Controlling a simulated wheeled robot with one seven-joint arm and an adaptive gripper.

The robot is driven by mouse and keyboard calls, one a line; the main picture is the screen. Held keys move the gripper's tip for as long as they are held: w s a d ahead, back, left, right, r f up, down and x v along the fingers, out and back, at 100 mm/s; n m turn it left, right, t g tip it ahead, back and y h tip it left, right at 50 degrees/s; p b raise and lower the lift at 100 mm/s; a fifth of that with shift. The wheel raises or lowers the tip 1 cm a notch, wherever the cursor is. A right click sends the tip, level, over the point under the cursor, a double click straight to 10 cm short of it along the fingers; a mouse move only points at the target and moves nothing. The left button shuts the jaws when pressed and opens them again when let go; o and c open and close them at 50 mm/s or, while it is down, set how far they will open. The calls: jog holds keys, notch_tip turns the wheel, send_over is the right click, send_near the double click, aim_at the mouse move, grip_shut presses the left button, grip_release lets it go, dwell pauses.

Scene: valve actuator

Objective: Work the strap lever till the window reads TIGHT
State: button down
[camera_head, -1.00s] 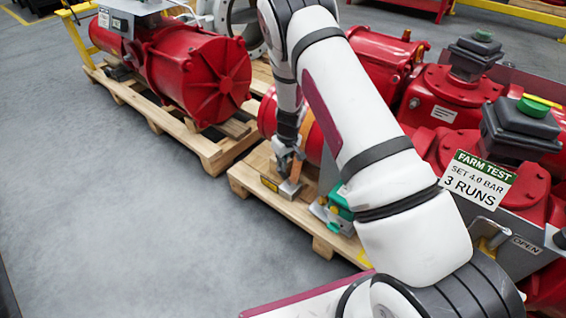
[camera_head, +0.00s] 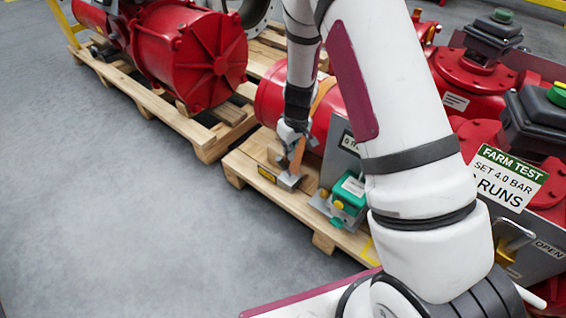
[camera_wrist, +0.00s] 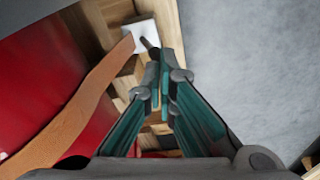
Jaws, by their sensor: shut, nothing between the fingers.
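The orange strap (camera_head: 299,155) runs down over a red cylinder (camera_head: 270,100) to a small grey metal tensioner block (camera_head: 288,182) on the pallet. In the wrist view the strap (camera_wrist: 75,108) slants up to the pale plate (camera_wrist: 146,35) of that block. A short dark bar (camera_wrist: 150,42), perhaps the lever, shows on the plate. My gripper (camera_head: 290,143) is just above the block, beside the strap. In the wrist view its fingertips (camera_wrist: 162,68) are together and empty, just below the bar; contact cannot be told. A yellow-and-black label (camera_head: 267,174) is too small to read.
A green box (camera_head: 351,190) on a grey panel stands right of the block. Red valve bodies (camera_head: 480,75) and a FARM TEST sign (camera_head: 511,174) are farther right. Another red actuator (camera_head: 195,60) lies on a pallet at upper left. Grey floor (camera_head: 110,210) is clear.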

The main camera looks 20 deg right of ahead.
notch_tip(320, 180, up, 9)
jog(key=a, duration=0.1)
jog(key=shift+t, duration=0.3)
jog(key=shift+s+a+r, duration=0.1)
dwell(0.6)
